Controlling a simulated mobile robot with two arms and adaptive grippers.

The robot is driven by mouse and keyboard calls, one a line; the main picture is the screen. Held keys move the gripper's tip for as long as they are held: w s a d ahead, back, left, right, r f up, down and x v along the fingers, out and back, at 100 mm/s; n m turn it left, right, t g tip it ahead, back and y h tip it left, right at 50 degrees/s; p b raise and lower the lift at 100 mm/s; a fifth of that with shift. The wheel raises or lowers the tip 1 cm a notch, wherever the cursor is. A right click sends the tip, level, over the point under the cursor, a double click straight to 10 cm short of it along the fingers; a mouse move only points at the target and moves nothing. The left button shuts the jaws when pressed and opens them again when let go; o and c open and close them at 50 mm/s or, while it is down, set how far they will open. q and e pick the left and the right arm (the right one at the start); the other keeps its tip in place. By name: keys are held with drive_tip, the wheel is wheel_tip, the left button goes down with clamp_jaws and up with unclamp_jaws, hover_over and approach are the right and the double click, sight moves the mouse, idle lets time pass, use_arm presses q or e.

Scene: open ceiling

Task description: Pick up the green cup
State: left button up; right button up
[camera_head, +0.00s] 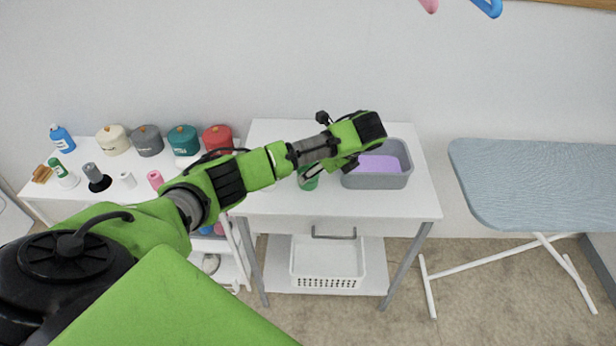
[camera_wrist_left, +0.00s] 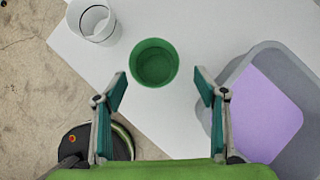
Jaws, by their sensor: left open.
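The green cup (camera_wrist_left: 154,62) stands upright on the white table, and the wrist view looks down into its open, empty-looking top. In the head view the green cup (camera_head: 309,182) is partly covered by my left arm. My left gripper (camera_wrist_left: 161,89) is open, with one finger to each side just short of the cup. The cup lies ahead of the gap between the fingertips, and I see no contact. In the head view my left gripper (camera_head: 316,173) is over the table beside the cup. My right gripper is not in view.
A grey bin (camera_head: 377,181) with a purple bottom is right of the cup. A clear glass (camera_wrist_left: 93,22) stands left of the cup in the wrist view. A white basket (camera_head: 327,263) sits on the lower shelf. An ironing board (camera_head: 540,185) is at the right.

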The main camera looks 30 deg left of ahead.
sight(312, 185)
use_arm(q)
drive_tip(key=x, duration=0.2)
drive_tip(key=p+x, duration=0.1)
drive_tip(key=x, duration=0.1)
drive_tip(key=shift+s+a, duration=0.35)
drive_tip(key=shift+w+a+f, duration=0.1)
drive_tip(key=shift+a+f, duration=0.2)
drive_tip(key=shift+f, duration=0.15)
drive_tip(key=c, duration=1)
